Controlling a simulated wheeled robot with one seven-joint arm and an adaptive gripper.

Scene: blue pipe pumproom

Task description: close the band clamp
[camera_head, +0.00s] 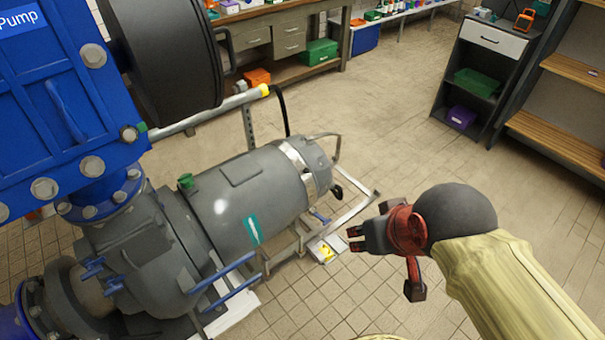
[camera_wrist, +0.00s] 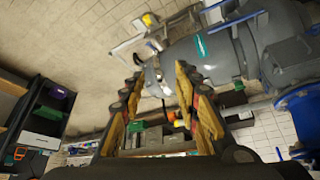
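The band clamp (camera_head: 299,167) is a shiny silver band around the right end of the grey motor (camera_head: 235,195) in the head view. In the wrist view the pale band (camera_wrist: 153,80) shows between my fingers, beyond their tips. Its latch is too small to make out, so I cannot tell how it stands. My gripper (camera_head: 356,238) is to the right of and below the band in the head view, apart from it, pointing left. In the wrist view my gripper (camera_wrist: 158,74) has its two fingers spread wide, with nothing held between them.
The motor joins a blue pump casing (camera_head: 60,110) at left. A pale base frame (camera_head: 345,225) with a yellow label lies below the motor's end. A workbench (camera_head: 285,35) stands at the back and a dark shelf (camera_head: 480,75) at back right. The tiled floor between is clear.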

